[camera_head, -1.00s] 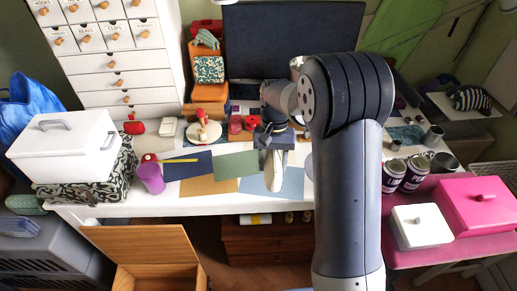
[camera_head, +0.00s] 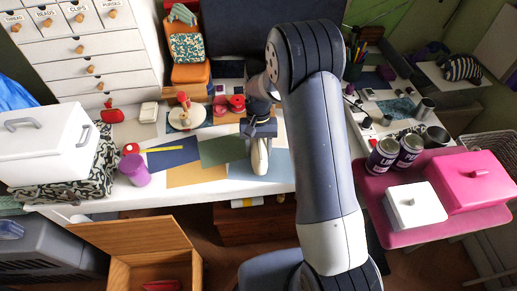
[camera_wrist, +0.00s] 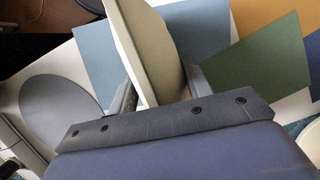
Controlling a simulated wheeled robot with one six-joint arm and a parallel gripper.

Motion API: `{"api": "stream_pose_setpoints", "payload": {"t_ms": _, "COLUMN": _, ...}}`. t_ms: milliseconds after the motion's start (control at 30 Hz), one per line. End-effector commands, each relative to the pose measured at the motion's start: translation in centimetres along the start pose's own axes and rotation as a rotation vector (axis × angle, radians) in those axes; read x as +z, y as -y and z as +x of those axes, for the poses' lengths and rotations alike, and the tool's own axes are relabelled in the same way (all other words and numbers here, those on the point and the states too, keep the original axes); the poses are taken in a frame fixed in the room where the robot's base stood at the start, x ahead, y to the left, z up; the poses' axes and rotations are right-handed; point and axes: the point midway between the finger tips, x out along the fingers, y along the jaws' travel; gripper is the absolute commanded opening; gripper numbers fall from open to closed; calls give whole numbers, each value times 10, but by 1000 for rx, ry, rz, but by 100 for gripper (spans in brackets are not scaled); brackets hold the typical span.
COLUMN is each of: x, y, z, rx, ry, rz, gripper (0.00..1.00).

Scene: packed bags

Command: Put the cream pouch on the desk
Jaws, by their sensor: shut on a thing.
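The cream pouch (camera_wrist: 148,50) is held between the two fingers of my gripper (camera_wrist: 155,95) in the wrist view, standing on edge and reaching up past the top of the frame. In the head view my gripper (camera_head: 260,140) points down over the white desk (camera_head: 110,205), with the cream pouch (camera_head: 260,157) below it. The pouch is in front of the blue and green sheets. I cannot tell whether its lower end touches the desk.
Coloured sheets (camera_head: 183,175) lie flat on the desk. Red spools (camera_head: 237,103) are behind. A pink table (camera_head: 400,238) with cans and boxes is right. An open wooden box (camera_head: 150,270) is below the desk.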

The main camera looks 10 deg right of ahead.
Motion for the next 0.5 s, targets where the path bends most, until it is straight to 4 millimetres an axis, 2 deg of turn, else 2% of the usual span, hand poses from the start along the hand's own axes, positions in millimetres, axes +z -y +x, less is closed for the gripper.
{"api": "stream_pose_setpoints", "payload": {"t_ms": 100, "x": -2, "y": 0, "z": 9, "rx": 0, "ry": 0, "rz": 0, "gripper": 22}}
{"api": "stream_pose_setpoints", "payload": {"t_ms": 400, "x": -3, "y": 0, "z": 12, "rx": 0, "ry": 0, "rz": 0, "gripper": 22}}
{"api": "stream_pose_setpoints", "payload": {"t_ms": 433, "x": -3, "y": 0, "z": 12, "rx": 0, "ry": 0, "rz": 0, "gripper": 49}}
{"api": "stream_pose_setpoints", "payload": {"t_ms": 500, "x": -3, "y": 0, "z": 11, "rx": 0, "ry": 0, "rz": 0, "gripper": 55}}
